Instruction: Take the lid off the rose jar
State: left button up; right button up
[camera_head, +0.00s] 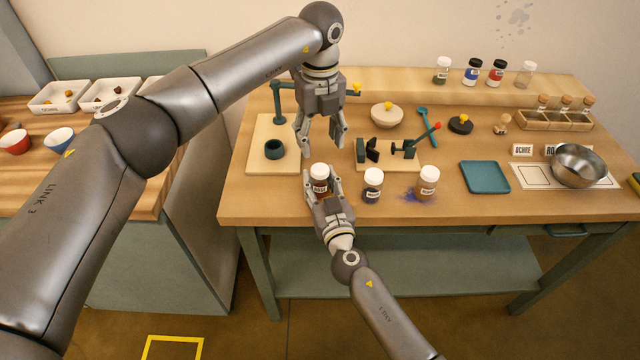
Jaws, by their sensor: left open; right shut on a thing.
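The rose jar (320,187), a small jar with dark reddish contents and a label too small to read surely, stands upright at the table's front edge. Its white lid (320,170) is on top. My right gripper (321,184) is shut on the jar's body from the front, one finger at each side. My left gripper (321,150) is open, pointing down just above and behind the lid, with nothing between its fingers. It appears apart from the lid.
Two more white-lidded jars (373,185) (427,183) stand to the right, by a purple powder spill (408,194). A clamp-like device (390,152) is behind them. A board with a green stand (262,130) lies left. A teal tray (485,177) and metal bowl (578,166) are at right.

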aim_at(320, 169)
pick_arm(q)
jog(key=m, duration=0.6)
jog(key=shift+m, duration=0.3)
jog(key=m, duration=2)
jog(key=shift+m, duration=0.4)
jog(key=m, duration=0.4)
jog(key=shift+m, duration=0.4)
jog(key=m, duration=0.4)
jog(key=shift+m, duration=0.4)
jog(key=m, duration=0.4)
jog(key=shift+m, duration=0.3)
jog(key=m, duration=0.3)
jog(key=shift+m, duration=0.3)
jog(key=shift+f, duration=4.05)
